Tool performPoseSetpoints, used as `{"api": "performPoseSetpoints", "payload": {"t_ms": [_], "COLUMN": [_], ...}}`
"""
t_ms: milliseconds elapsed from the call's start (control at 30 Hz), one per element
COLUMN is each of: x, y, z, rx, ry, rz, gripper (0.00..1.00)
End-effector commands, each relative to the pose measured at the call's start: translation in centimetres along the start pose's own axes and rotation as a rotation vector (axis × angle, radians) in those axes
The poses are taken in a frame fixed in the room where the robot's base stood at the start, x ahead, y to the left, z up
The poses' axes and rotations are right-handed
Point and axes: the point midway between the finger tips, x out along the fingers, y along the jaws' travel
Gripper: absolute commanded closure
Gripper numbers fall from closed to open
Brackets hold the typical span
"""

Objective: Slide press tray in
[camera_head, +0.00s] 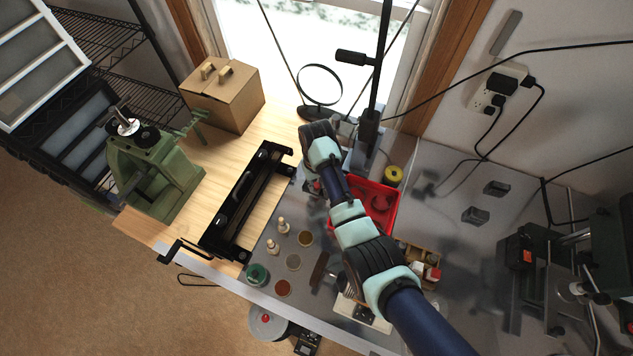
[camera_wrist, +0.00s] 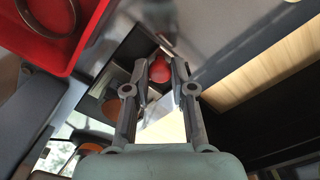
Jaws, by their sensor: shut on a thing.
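My gripper (camera_wrist: 160,74) has its fingers closed about a small red knob (camera_wrist: 160,69) in the wrist view. A dark plate with round reddish-brown patches lies around the knob there; I cannot tell whether it is the press tray. In the head view my arm reaches from the lower right to the foot of a press-like stand (camera_head: 367,128) with a tall dark lever. My gripper is largely hidden behind my wrist there, left of the red bin (camera_head: 388,212). How far the tray sits in the press cannot be seen.
A long black frame (camera_head: 228,218) lies left of my gripper. A green press (camera_head: 150,170) and a cardboard box (camera_head: 222,100) stand farther left. Two small pegs (camera_head: 283,225), several round discs (camera_head: 293,262) and a green jar (camera_head: 257,273) are at the front.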

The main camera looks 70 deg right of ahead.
Motion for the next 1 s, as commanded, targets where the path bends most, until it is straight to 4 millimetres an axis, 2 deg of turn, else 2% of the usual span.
{"api": "performPoseSetpoints", "payload": {"t_ms": [233, 533, 567, 700, 1000], "x": [0.3, 0.0, 0.0, 0.0, -0.2], "y": [2.2, 2.4, 2.4, 2.4, 2.4], "z": [-2.2, -2.5, -2.5, -2.5, -2.5], "rx": [0.002, 0.000, 0.000, 0.000, 0.000], "ry": [0.001, 0.001, 0.001, 0.001, 0.001], "rz": [0.000, 0.000, 0.000, 0.000, 0.000], "gripper": [1.00, 1.00, 0.74, 0.51, 0.51]}}
